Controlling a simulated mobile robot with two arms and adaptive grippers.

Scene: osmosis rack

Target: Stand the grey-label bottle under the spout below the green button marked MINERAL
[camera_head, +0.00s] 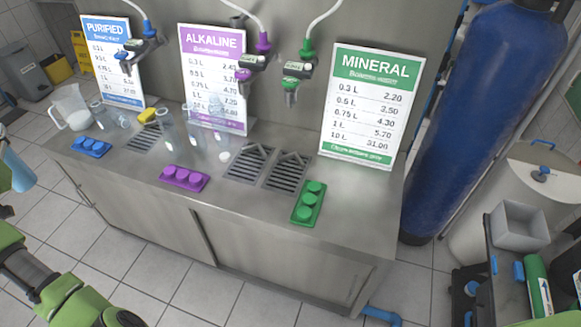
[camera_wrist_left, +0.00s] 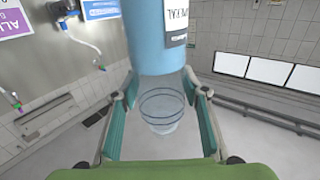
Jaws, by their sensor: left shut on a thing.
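My left gripper (camera_wrist_left: 159,88) is shut on a blue-tinted bottle (camera_wrist_left: 155,42) in the left wrist view. Its label (camera_wrist_left: 175,18) is partly visible and white with dark print; a grey colour cannot be confirmed. The clear end of the bottle points towards the palm. Part of this bottle also shows at the left edge of the head view (camera_head: 18,170), away from the counter. The green-marked spout (camera_head: 291,86) hangs left of the MINERAL sign (camera_head: 370,105), above drain grates (camera_head: 286,171). A green button pad (camera_head: 308,203) lies on the counter. My right gripper is out of view.
The steel counter (camera_head: 350,215) holds clear bottles (camera_head: 167,132), a pitcher (camera_head: 70,107), purple (camera_head: 184,178) and blue (camera_head: 91,147) button pads. The grates below the green-marked spout look empty. A blue tank (camera_head: 490,110) stands right of the counter.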

